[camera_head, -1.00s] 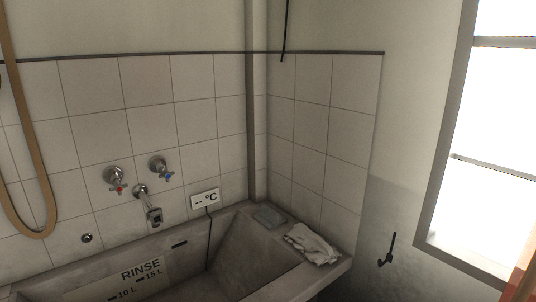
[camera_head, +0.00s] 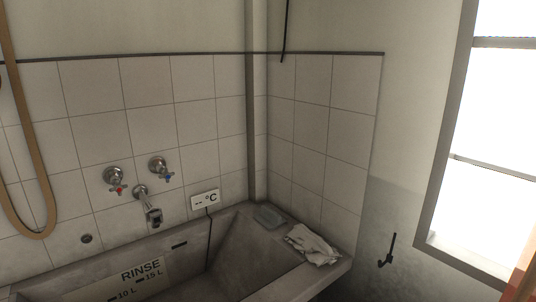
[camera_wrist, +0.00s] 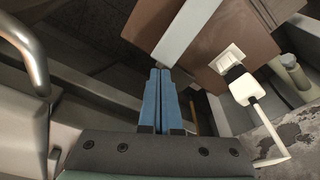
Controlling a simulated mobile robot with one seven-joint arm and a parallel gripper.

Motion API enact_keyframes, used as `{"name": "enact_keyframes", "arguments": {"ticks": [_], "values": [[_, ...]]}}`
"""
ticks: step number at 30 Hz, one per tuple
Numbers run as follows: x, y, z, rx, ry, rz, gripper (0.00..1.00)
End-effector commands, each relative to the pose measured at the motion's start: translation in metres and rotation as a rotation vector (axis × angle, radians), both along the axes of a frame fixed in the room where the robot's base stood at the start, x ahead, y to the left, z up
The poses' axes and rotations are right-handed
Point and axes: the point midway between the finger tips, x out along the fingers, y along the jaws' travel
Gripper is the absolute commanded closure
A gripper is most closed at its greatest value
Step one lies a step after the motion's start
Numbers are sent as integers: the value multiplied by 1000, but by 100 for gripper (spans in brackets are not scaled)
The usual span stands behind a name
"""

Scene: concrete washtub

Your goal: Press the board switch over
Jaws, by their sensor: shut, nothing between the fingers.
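A brown board (camera_wrist: 238,25) shows at the upper right of the wrist view. It carries a small white plate (camera_wrist: 229,57), which looks like a switch or socket; its rocker position is too small to tell. A white plug-like block (camera_wrist: 244,89) with a dark top sits just below the plate, with a white lead (camera_wrist: 270,132) running down from it. My gripper (camera_wrist: 160,73) has blue fingers shut together and empty. The fingertips are left of the plate, apart from it in the picture. Neither board nor gripper shows in the head view.
A curved metal pipe (camera_wrist: 30,55) is at the wrist view's left.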

Motion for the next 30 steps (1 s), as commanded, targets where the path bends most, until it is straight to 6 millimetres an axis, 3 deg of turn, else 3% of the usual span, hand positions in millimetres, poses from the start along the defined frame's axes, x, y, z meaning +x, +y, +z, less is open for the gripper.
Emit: {"name": "enact_keyframes", "arguments": {"ticks": [30], "values": [[0,0,-20,0,0,0,100]]}}
